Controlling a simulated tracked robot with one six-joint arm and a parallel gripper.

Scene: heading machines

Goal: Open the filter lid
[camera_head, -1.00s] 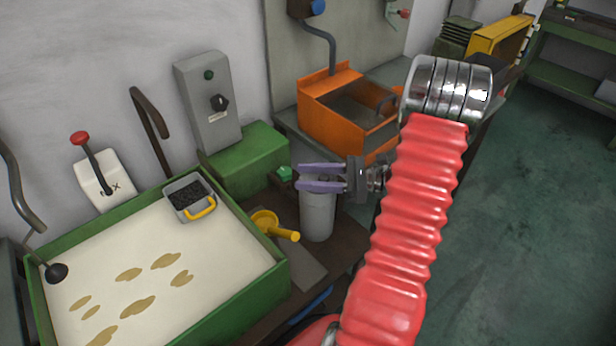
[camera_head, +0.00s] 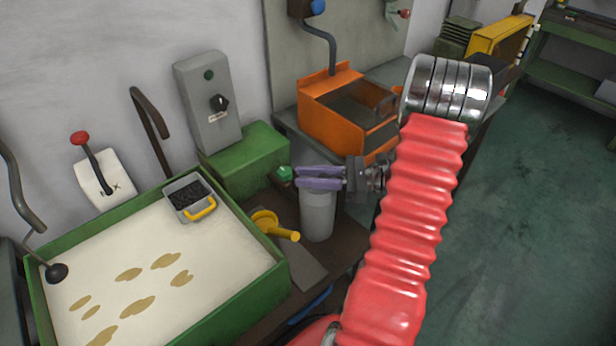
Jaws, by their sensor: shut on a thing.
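The filter appears to be the grey upright cylinder (camera_head: 318,216) near the middle of the view. My gripper (camera_head: 299,177) reaches in from the right over its top, with two purple fingers pointing left. The fingers are close together and shut on what appears to be the filter lid. The fingers cover the lid, so its shape and the exact grip cannot be seen. A small green piece (camera_head: 285,173) shows just left of the fingertips.
A green-rimmed tank (camera_head: 284,290) with pale liquid stands at the left, holding a grey basket (camera_head: 187,192). A yellow funnel-like piece (camera_head: 268,223) lies between tank and cylinder. An orange bin (camera_head: 320,98) stands behind my gripper. Open floor (camera_head: 540,220) is at the right.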

